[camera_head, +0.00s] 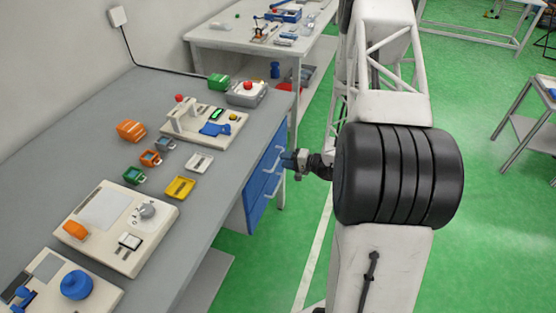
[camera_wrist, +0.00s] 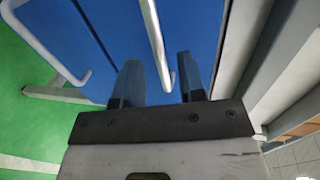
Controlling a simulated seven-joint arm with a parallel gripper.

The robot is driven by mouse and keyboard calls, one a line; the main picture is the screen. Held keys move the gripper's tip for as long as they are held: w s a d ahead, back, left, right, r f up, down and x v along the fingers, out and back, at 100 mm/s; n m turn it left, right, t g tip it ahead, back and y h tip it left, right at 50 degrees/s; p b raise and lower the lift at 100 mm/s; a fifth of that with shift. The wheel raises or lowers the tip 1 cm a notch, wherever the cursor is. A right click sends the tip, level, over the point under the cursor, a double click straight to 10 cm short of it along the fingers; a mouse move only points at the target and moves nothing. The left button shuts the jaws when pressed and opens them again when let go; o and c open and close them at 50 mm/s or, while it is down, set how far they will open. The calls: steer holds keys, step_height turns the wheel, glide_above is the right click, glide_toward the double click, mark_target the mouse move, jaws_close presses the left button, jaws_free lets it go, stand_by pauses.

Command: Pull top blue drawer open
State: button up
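The top blue drawer (camera_head: 273,146) is under the right edge of the grey workbench and looks shut. It also shows in the wrist view (camera_wrist: 199,25), with a pale bar handle (camera_wrist: 154,40). My gripper (camera_head: 290,160) is at the drawer front. In the wrist view its two dark fingers (camera_wrist: 157,64) are spread apart, one on each side of the handle. I see gaps between the handle and the fingers; whether either touches it is hard to tell. The lower blue drawer (camera_head: 256,203) is below, and its own handle (camera_wrist: 48,45) shows at left in the wrist view.
The workbench top (camera_head: 225,165) holds device boards, a yellow tray (camera_head: 180,188) and small coloured parts. Its pale edge (camera_wrist: 240,50) runs close beside my gripper in the wrist view. A second table (camera_head: 240,38) stands behind. Green floor (camera_head: 490,220) is open to the right.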

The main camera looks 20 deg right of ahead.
steer(key=shift+x, duration=1.8)
jaws_close()
